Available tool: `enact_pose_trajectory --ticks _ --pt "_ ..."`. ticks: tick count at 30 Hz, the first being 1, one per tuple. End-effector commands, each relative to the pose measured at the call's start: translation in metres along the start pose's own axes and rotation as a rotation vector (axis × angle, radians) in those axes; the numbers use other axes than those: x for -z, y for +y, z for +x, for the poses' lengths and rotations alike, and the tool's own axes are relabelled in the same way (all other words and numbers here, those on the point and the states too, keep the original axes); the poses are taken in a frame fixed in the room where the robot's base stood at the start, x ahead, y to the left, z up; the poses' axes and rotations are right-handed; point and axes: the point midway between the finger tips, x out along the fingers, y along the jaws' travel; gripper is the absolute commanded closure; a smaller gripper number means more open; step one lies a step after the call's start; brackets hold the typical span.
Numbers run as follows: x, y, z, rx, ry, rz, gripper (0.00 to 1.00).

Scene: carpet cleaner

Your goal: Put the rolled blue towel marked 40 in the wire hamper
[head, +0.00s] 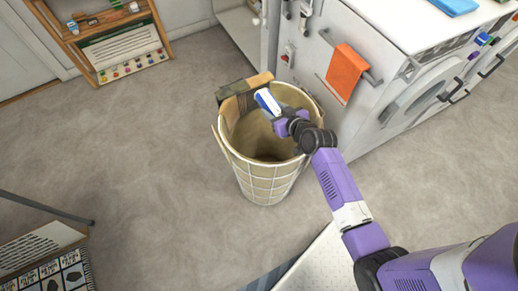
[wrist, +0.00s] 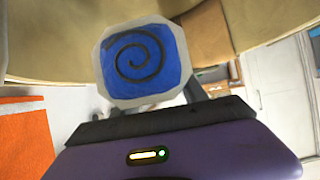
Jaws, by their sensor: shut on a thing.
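The rolled blue towel (head: 268,102) shows blue and white in the head view. In the wrist view its end (wrist: 142,60) faces the camera, with a dark spiral on blue and a pale rim. I cannot read a number on it. My gripper (head: 277,114) is shut on the towel and holds it over the mouth of the wire hamper (head: 258,180), near the far side of its rim. The hamper has a pale wire frame and a tan liner, and its visible inside looks empty. My gripper hides part of the towel and of the rim.
Dark and tan cloths (head: 232,89) hang over the hamper's far rim. An orange towel (head: 346,72) hangs on a rail of the white cabinet (head: 310,50) just right of the hamper. A wooden shelf (head: 118,45) stands at the back left. The carpet left of the hamper is clear.

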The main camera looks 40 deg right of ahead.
Motion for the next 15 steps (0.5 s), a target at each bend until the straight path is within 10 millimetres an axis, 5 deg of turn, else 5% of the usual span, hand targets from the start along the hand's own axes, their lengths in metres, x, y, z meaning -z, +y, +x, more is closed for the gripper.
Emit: enact_pose_trajectory --ticks 5,15 --pt "0.0008 0.0000 -0.0001 0.000 0.001 0.000 0.24" --pt "-0.0002 -0.0001 -0.0034 0.000 -0.001 0.000 0.24"
